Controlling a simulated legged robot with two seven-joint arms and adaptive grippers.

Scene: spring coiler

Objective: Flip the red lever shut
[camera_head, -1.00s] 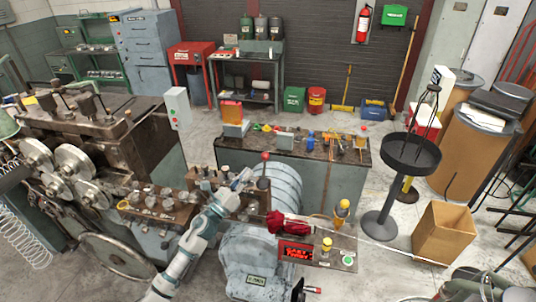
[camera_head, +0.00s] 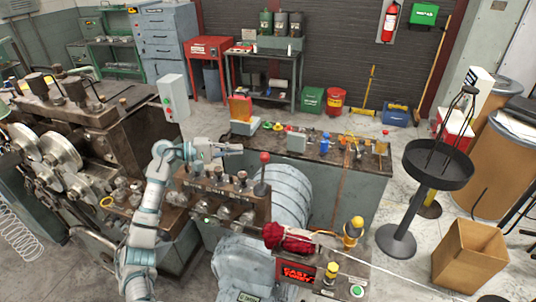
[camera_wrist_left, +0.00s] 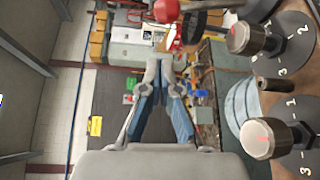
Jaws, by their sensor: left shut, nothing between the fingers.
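The red lever (camera_head: 264,158) is a dark stem with a red ball knob, standing upright at the right end of the brown control block (camera_head: 226,196). In the left wrist view its red knob (camera_wrist_left: 166,11) shows at the top edge, beyond the fingertips. My left gripper (camera_head: 238,148) is shut and empty, to the left of the knob and slightly higher in the head view. A gap shows between them. In the left wrist view the blue-grey fingers (camera_wrist_left: 162,62) meet at their tips. My right gripper is not in view.
Dials and knobs (camera_wrist_left: 253,38) line the right of the wrist view. A grey switch box (camera_head: 173,97) stands left of my gripper. A workbench with small items (camera_head: 340,155) lies behind the lever. A red cloth (camera_head: 288,239) lies on the machine in front.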

